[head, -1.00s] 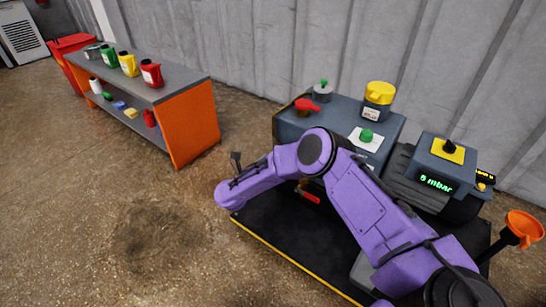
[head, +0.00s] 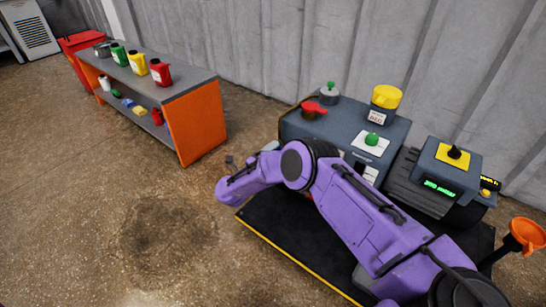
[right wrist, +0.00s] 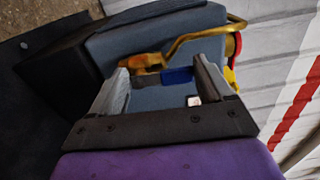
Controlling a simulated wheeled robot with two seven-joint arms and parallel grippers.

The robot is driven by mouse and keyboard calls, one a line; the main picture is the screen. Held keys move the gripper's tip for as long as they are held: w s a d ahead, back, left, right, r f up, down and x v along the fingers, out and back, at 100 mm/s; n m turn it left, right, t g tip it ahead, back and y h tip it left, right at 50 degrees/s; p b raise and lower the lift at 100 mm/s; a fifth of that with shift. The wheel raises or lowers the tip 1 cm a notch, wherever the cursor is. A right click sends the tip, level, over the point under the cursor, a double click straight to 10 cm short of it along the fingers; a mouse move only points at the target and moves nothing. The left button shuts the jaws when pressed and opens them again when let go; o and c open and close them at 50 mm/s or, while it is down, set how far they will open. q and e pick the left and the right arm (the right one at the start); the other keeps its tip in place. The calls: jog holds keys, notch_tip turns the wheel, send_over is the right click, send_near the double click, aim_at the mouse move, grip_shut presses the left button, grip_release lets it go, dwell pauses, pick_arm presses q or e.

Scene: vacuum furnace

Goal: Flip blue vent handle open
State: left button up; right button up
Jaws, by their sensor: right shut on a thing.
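In the right wrist view, the blue vent handle (right wrist: 180,75) lies crosswise between the two fingers of my right gripper (right wrist: 162,72). The gripper is shut on it. A brass fitting with a curved brass pipe (right wrist: 205,36) is right beside the handle. In the head view, my purple right arm reaches in front of the grey-blue pump unit (head: 345,125). My left gripper is in neither view.
A red handle (head: 313,108), a yellow-capped container (head: 384,104) and a green knob (head: 371,139) are on top of the unit. A gauge box with green display (head: 440,188) and an orange funnel (head: 527,233) are at right. An orange-sided bench (head: 195,125) stands left; floor between is clear.

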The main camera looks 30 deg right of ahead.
jog(key=shift+f+n, duration=0.1)
jog(key=shift+n, duration=0.4)
jog(key=o, duration=1)
jog(key=shift+w, duration=0.1)
jog(key=shift+c, duration=0.2)
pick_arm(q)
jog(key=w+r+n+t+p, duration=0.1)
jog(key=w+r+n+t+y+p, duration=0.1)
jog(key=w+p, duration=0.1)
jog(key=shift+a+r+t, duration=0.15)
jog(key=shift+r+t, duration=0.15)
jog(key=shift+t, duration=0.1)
pick_arm(e)
jog(key=v, duration=1)
jog(key=shift+a, duration=0.35)
